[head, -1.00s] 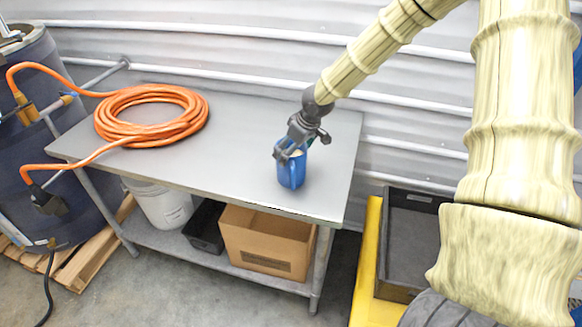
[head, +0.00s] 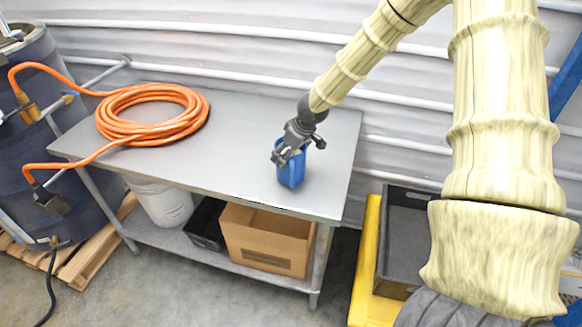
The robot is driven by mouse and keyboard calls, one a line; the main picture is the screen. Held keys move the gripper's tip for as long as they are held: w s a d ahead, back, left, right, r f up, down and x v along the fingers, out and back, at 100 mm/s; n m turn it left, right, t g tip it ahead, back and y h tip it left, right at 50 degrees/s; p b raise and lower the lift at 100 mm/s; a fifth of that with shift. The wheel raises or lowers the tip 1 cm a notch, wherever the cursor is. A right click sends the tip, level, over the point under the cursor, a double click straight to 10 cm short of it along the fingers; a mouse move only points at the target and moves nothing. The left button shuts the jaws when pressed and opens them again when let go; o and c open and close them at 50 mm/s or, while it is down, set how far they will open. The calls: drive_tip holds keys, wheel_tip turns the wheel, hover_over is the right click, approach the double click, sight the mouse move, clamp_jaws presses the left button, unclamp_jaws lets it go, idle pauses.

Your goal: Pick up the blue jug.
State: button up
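The blue jug (head: 291,171) stands upright on the grey metal table (head: 235,172), near its front right part. My gripper (head: 283,157) is at the top of the jug, coming down from the upper right. Its dark fingers overlap the jug's upper part and hide its top and most of any handle. Whether the fingers are closed on the jug or only around it is too small to tell.
A coiled orange hose (head: 150,115) lies on the left of the table and runs to a dark blue drum (head: 50,130). A cardboard box (head: 265,240), a black bin (head: 206,224) and a white bucket (head: 162,203) sit on the lower shelf. A black tray (head: 400,240) is at right.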

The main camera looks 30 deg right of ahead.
drive_tip(key=shift+s+f, duration=0.1)
drive_tip(key=shift+c, duration=0.7)
drive_tip(key=shift+r+b, duration=0.3)
drive_tip(key=shift+r, duration=0.1)
drive_tip(key=shift+c, duration=0.9)
drive_tip(key=s+a+r+b, duration=0.1)
drive_tip(key=s+r+b, duration=0.1)
drive_tip(key=s, duration=0.6)
drive_tip(key=s+r+b, duration=0.2)
drive_tip(key=s+b, duration=0.2)
drive_tip(key=s, duration=0.3)
drive_tip(key=shift+s+a, duration=0.35)
drive_tip(key=shift+r, duration=0.1)
